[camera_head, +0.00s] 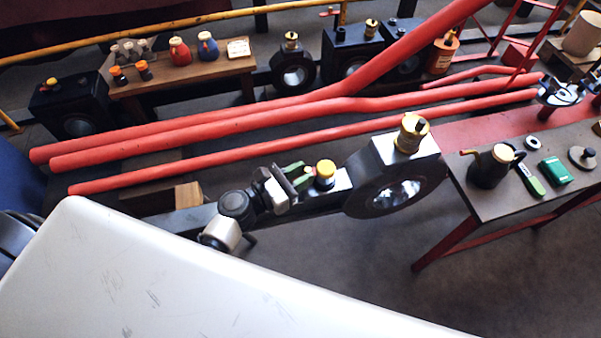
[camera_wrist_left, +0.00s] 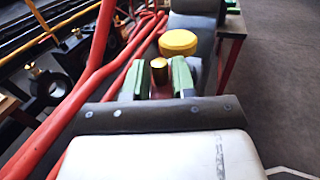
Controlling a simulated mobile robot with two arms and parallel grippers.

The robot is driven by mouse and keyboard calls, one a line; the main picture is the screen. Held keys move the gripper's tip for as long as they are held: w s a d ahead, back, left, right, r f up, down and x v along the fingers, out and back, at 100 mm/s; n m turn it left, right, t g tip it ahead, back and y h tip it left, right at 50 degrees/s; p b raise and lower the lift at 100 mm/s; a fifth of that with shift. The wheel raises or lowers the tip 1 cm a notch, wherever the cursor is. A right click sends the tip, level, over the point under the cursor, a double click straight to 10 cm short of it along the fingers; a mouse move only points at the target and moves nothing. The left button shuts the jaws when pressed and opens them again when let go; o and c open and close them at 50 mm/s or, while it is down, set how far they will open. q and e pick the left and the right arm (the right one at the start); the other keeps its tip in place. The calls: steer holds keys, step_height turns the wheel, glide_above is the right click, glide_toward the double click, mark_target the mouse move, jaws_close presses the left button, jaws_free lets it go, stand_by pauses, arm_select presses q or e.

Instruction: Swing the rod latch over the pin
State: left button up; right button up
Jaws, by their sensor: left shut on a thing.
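My left gripper (camera_head: 300,176) is at the dark rod (camera_head: 322,200), beside a yellow round cap (camera_head: 325,170). In the left wrist view its green fingers (camera_wrist_left: 160,76) stand either side of a small brass-topped reddish piece, which I take for the rod latch (camera_wrist_left: 159,67). The gripper is shut on it. The yellow cap (camera_wrist_left: 178,43) lies just beyond the fingertips in that view. In the head view the fingers and wrist hide the latch. I cannot make out the pin for certain. My right gripper is not in view.
The rod's big end (camera_head: 395,185) carries a brass cup (camera_head: 411,134). Long red rods (camera_head: 250,147) run behind my left gripper. A workbench (camera_head: 500,203) with an oil can (camera_head: 492,166) stands right. A wooden bench (camera_head: 190,85) stands at the back. Open floor lies in front of the rod.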

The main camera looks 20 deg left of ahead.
arm_select(q)
steer(key=shift+s+d+f, duration=0.15)
steer(key=shift+s+d, duration=0.05)
steer(key=shift+d, duration=0.1)
stand_by(0.4)
steer(key=o, duration=0.5)
steer(key=shift+c, duration=0.2)
steer(key=o, duration=0.3)
steer(key=shift+d, duration=0.1)
steer(key=shift+a, duration=0.2)
steer(key=b+v, duration=0.1)
steer(key=v, duration=0.9)
steer(key=shift+s+a, duration=0.2)
steer(key=shift+s, duration=0.05)
